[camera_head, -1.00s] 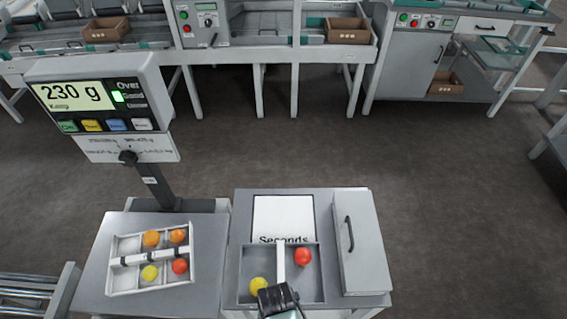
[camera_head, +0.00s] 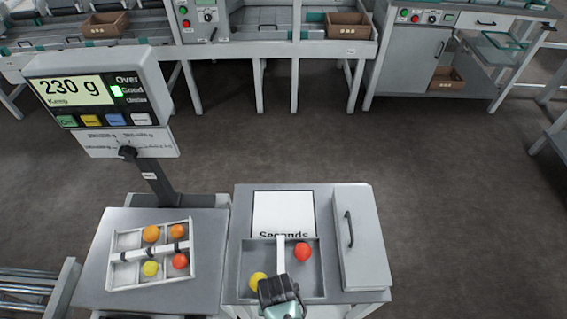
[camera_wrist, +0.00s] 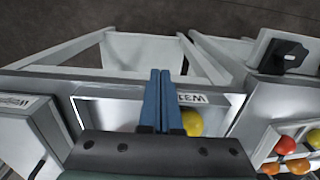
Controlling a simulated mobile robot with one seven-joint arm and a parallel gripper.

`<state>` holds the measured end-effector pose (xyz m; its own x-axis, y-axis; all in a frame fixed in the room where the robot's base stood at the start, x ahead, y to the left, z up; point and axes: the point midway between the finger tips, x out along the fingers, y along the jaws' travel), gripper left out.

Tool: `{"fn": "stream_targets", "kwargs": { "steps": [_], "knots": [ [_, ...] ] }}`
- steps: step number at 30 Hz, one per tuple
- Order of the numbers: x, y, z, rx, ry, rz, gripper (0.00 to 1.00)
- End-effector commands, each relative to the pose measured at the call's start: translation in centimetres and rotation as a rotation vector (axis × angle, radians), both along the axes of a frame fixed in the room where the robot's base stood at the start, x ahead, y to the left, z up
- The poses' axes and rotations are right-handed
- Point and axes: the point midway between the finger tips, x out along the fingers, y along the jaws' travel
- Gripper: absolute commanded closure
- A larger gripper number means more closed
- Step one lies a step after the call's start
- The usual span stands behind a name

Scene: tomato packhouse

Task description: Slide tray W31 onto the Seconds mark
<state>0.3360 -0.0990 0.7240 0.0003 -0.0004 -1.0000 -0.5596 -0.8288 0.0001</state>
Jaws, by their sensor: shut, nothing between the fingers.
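My gripper (camera_head: 279,291) is at the tray's near side. In the wrist view its blue fingers (camera_wrist: 162,80) are together and empty, beside the yellow tomato (camera_wrist: 192,122) and a partly hidden, upside-down label (camera_wrist: 192,99). I cannot tell whether the fingers touch the tray.
A closed grey box (camera_head: 362,240) with a black handle stands right of the tray and mark. To the left, a scale (camera_head: 95,95) reads 230 g; another tray (camera_head: 113,270) with several tomatoes sits on its plate. Open floor (camera_head: 300,145) lies beyond.

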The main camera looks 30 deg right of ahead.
Motion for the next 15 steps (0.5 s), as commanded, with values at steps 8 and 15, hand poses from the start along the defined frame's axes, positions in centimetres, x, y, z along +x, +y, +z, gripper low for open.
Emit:
{"fn": "stream_targets", "kwargs": {
  "steps": [8,15],
  "knots": [
    [1.0,-0.7,-0.1,-0.001,-0.001,0.0,1.0],
    [1.7,-1.3,-0.1,0.0,0.0,-0.001,1.0]
  ]
}}
